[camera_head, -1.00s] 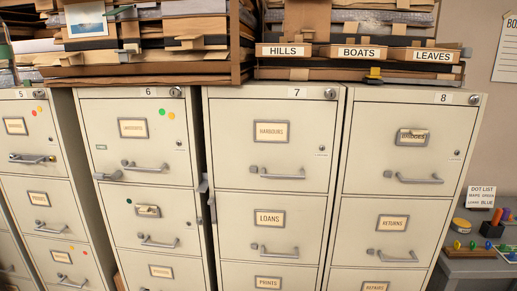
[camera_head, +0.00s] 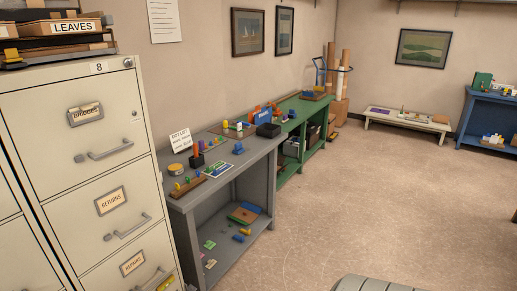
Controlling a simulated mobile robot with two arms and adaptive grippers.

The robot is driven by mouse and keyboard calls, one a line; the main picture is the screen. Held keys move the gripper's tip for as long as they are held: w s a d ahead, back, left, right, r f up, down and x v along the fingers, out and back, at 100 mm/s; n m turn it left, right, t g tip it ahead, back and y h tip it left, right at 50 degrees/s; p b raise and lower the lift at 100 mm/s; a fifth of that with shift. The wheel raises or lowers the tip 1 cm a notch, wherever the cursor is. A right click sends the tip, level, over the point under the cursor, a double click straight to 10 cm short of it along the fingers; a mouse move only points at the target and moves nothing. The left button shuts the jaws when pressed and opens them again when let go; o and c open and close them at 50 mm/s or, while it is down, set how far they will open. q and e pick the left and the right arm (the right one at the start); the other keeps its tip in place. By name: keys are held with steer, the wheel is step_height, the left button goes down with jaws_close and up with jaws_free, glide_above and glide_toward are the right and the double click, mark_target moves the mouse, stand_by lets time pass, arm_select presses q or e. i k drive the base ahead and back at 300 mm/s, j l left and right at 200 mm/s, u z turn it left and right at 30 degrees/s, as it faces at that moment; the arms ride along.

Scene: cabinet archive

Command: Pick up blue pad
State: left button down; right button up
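Several blue things are on the grey table (camera_head: 228,185), and I cannot tell which one is the blue pad. A small blue block-like item (camera_head: 238,148) sits near the table's front edge. A flat blue and white item (camera_head: 218,169) lies closer to the near end. An upright blue piece (camera_head: 262,117) stands near the back, by a black box (camera_head: 268,130). Another small blue item (camera_head: 292,113) is on the green bench beyond. Neither gripper is in view.
A green bench (camera_head: 310,133) continues past the grey table along the wall. A low table (camera_head: 408,122) and a blue table (camera_head: 488,118) stand far back. The floor (camera_head: 390,200) is mostly clear.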

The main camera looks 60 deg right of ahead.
mark_target(238, 150)
steer(key=z, duration=1.65)
steer(key=u, duration=2.35)
steer(key=z, duration=2.35)
steer(key=i+l+u, duration=0.15)
steer(key=i, duration=0.25)
steer(key=i+l+u, duration=0.15)
steer(key=i, duration=0.2)
steer(key=i+l+u, duration=0.15)
steer(key=i, duration=0.25)
